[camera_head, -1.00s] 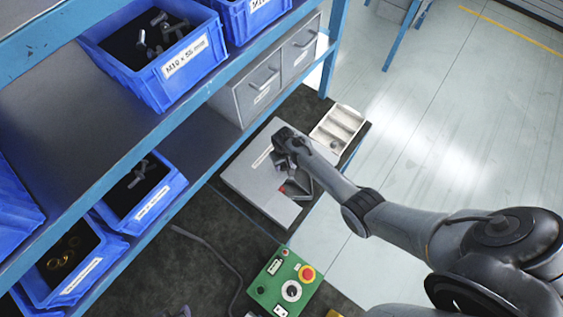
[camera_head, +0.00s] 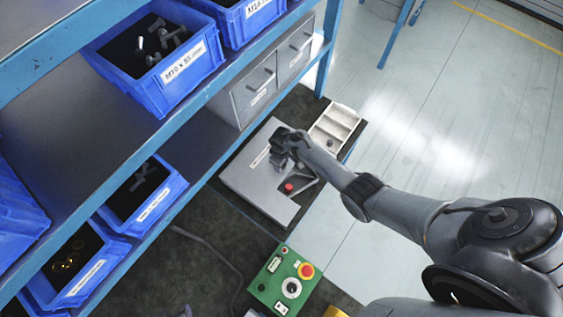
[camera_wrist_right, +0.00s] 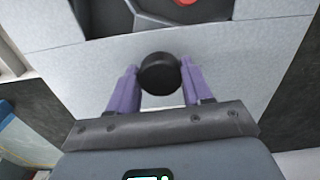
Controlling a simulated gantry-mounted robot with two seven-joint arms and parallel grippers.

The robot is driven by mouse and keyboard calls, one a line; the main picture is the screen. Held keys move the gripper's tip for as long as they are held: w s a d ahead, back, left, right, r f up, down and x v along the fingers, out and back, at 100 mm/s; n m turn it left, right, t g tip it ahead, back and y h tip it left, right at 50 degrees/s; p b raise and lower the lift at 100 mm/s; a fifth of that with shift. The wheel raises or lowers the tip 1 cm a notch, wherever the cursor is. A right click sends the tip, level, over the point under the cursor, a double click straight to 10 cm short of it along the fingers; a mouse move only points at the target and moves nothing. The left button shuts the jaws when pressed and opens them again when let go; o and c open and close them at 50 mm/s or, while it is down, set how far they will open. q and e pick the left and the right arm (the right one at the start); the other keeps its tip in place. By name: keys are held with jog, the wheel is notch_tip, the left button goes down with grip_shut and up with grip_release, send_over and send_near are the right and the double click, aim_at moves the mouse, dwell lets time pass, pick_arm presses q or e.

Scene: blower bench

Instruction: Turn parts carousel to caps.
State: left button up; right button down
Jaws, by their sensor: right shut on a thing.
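The parts carousel (camera_head: 245,178) is a flat grey housing on the dark bench, with a pale label strip on top. An opening on its right side shows dark compartments and a red part (camera_head: 289,188). The right wrist view shows the opening's edge and grey dividers (camera_wrist_right: 150,20), with the red part (camera_wrist_right: 187,2) cut off at the top. My right gripper (camera_head: 282,160) is over the housing. Its purple fingers (camera_wrist_right: 158,88) are shut on a round black knob (camera_wrist_right: 158,74). The compartments under the cover are mostly hidden. My left gripper is not in view.
A white divided tray (camera_head: 335,126) stands just behind the carousel. A green control box (camera_head: 272,292) with a red button stands in front. A blue shelf with blue bins (camera_head: 165,75) and grey drawers (camera_head: 250,97) borders the left side.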

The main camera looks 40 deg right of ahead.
jog(key=shift+d+n, duration=0.1)
jog(key=shift+n, duration=1.6)
jog(key=shift+f+n, duration=0.1)
jog(key=shift+n, duration=0.4)
jog(key=shift+c, duration=2.4)
grip_release()
notch_tip(320, 180, up, 11)
jog(key=p, duration=0.3)
jog(key=shift+p, duration=0.3)
